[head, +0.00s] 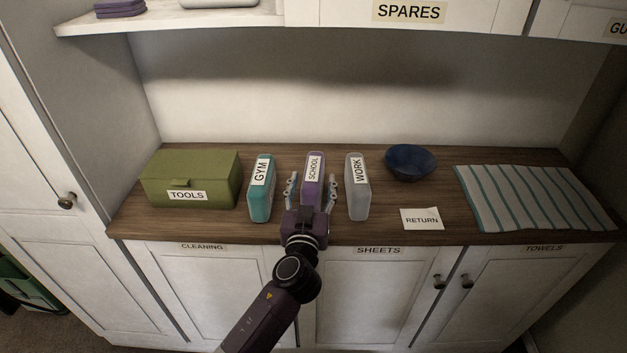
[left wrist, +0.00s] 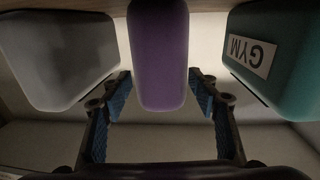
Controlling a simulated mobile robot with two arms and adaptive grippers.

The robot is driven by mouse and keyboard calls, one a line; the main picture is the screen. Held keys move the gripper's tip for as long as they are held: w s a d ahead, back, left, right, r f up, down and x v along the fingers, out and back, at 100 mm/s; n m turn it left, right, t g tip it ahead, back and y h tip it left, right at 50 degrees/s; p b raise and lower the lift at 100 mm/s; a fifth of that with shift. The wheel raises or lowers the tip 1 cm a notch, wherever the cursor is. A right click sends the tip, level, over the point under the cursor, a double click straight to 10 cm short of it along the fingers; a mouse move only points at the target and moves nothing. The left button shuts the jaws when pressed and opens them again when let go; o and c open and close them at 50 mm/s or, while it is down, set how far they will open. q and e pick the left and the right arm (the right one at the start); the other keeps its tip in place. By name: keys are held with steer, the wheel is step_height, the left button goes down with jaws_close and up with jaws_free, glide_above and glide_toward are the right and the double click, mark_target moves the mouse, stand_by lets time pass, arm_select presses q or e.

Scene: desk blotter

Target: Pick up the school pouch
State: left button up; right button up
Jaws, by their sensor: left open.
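The school pouch (head: 313,176) is purple with a white SCHOOL label and stands upright on the wooden counter, between a teal pouch and a grey pouch. My left gripper (head: 311,190) is open, with one finger on each side of the school pouch. In the left wrist view the purple pouch (left wrist: 158,55) lies between the two blue-padded fingers, with a gap visible on both sides. Its lower front is hidden by the gripper in the head view. My right gripper is not in view.
The teal GYM pouch (head: 260,190) stands close left and the grey WORK pouch (head: 357,190) close right. A green TOOLS box (head: 190,176), a blue bowl (head: 410,162), a RETURN card (head: 422,218) and a striped towel (head: 535,198) share the counter. A shelf (head: 180,22) overhangs behind.

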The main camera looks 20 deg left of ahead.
mark_target(313, 168)
arm_select(q)
steer(key=w, duration=0.1)
steer(key=w+a+p, duration=0.1)
steer(key=w, duration=0.1)
steer(key=shift+w+r, duration=0.1)
steer(key=shift+w, duration=0.5)
steer(key=c, duration=1.3)
steer(key=shift+c, duration=0.5)
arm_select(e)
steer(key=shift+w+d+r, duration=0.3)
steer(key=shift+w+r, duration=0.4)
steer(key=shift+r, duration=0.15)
